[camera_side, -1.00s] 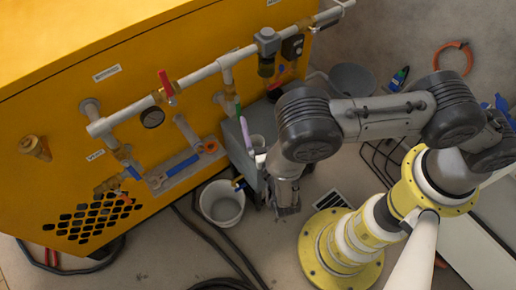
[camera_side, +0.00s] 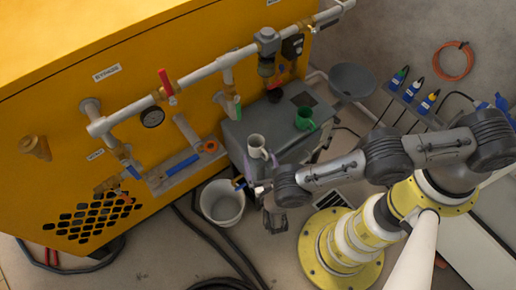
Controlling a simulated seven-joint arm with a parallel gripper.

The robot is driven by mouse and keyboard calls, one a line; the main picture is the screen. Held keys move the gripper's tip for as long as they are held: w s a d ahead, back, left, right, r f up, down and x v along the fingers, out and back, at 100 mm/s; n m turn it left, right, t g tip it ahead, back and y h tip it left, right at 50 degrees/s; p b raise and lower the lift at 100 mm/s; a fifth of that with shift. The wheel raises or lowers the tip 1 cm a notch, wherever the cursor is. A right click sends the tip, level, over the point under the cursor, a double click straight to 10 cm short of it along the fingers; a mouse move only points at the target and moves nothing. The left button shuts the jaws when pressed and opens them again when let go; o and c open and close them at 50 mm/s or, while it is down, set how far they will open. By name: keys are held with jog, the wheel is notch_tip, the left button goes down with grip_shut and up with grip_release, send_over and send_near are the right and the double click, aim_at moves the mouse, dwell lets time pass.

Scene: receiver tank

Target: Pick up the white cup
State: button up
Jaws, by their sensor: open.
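The white cup (camera_side: 257,146) stands upright on top of a grey cabinet (camera_side: 236,134) in the side view, its handle toward the right. A green mug (camera_side: 305,119) stands on the same cabinet, to the right of and behind the white cup. My gripper (camera_side: 275,223) hangs pointing down in front of the cabinet, below the white cup in the picture and apart from it. It is open, and I see nothing between its fingers.
A white bucket (camera_side: 222,203) stands on the floor left of my gripper. A yellow tank (camera_side: 60,130) with pipes and valves rises behind the cabinet. A grey bowl (camera_side: 352,80) is at the back right. Black hoses cross the floor.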

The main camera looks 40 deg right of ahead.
aim_at(254, 139)
jog(key=x, duration=0.6)
jog(key=shift+w+d, duration=0.1)
jog(key=shift+c, duration=0.2)
jog(key=c, duration=1.4)
jog(key=shift+r, duration=0.15)
